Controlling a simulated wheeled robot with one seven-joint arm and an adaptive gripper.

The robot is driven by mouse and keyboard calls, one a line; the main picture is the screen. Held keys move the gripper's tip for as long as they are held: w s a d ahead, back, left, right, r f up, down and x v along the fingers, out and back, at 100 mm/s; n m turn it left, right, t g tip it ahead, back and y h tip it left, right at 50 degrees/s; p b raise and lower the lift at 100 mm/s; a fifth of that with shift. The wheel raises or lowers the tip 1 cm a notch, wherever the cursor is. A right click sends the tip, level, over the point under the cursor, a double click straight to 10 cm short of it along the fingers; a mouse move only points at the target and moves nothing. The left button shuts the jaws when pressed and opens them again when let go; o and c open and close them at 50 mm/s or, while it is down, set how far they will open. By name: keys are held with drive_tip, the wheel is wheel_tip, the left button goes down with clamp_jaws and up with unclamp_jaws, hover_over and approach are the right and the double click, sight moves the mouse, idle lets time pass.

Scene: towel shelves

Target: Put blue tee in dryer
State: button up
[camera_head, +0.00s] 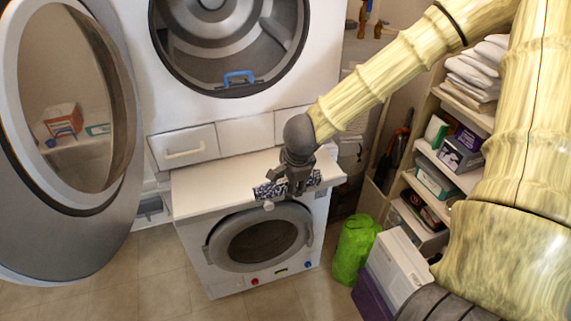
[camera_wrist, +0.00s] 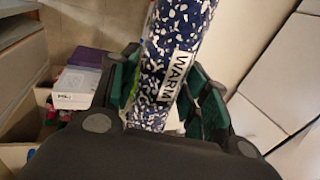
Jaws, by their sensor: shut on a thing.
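My gripper (camera_head: 287,186) is shut on a dark blue, white-speckled thing (camera_head: 266,191), which may be the blue tee. It sticks out on both sides of the fingers, just above the front of a white top. In the wrist view the speckled thing (camera_wrist: 188,22) stands between the green-lined fingers and bears a white label reading WARM; its lower end is partly hidden. The large upper machine, seemingly the dryer (camera_head: 322,72), has its round opening uncovered and a grey drum inside. Its round door (camera_head: 122,100) hangs wide open at left. A blue handle-like piece (camera_head: 238,77) shows at the opening's lower rim.
A lower white machine (camera_head: 216,268) with a shut round door stands below the white top (camera_head: 205,188). Loaded shelves (camera_head: 452,182) line the right. Floor at front left is clear.

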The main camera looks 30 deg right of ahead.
drive_tip(key=w+a+r+t+h+p, duration=0.15)
drive_tip(key=w+r+t, duration=0.3)
drive_tip(key=r, duration=0.95)
drive_tip(key=w+a+r+t, duration=0.25)
drive_tip(key=w+r, duration=0.25)
drive_tip(key=r, duration=0.8)
drive_tip(key=shift+w+d+p, duration=0.3)
drive_tip(key=shift+w+d, duration=1.3)
drive_tip(key=shift+w, duration=4.65)
drive_tip(key=shift+w+d+p, duration=0.25)
drive_tip(key=shift+w+d, duration=1.35)
drive_tip(key=shift+w, duration=4.6)
drive_tip(key=shift+w+d+p, duration=0.3)
drive_tip(key=shift+w+d, duration=1.3)
drive_tip(key=shift+w, duration=4.65)
drive_tip(key=shift+m, duration=0.3)
drive_tip(key=shift+w+d+f+b, duration=0.1)
drive_tip(key=shift+w+f+b, duration=0.3)
drive_tip(key=shift+f+b, duration=1.2)
drive_tip(key=shift+w+d+f+b, duration=0.1)
drive_tip(key=shift+w+f+b, duration=0.35)
drive_tip(key=shift+f, duration=2.1)
drive_tip(key=shift+w+d+f+b, duration=0.1)
drive_tip(key=shift+w+f+b, duration=0.2)
drive_tip(key=shift+f+b, duration=1.35)
drive_tip(key=shift+f+p, duration=0.45)
drive_tip(key=o, duration=1.2)
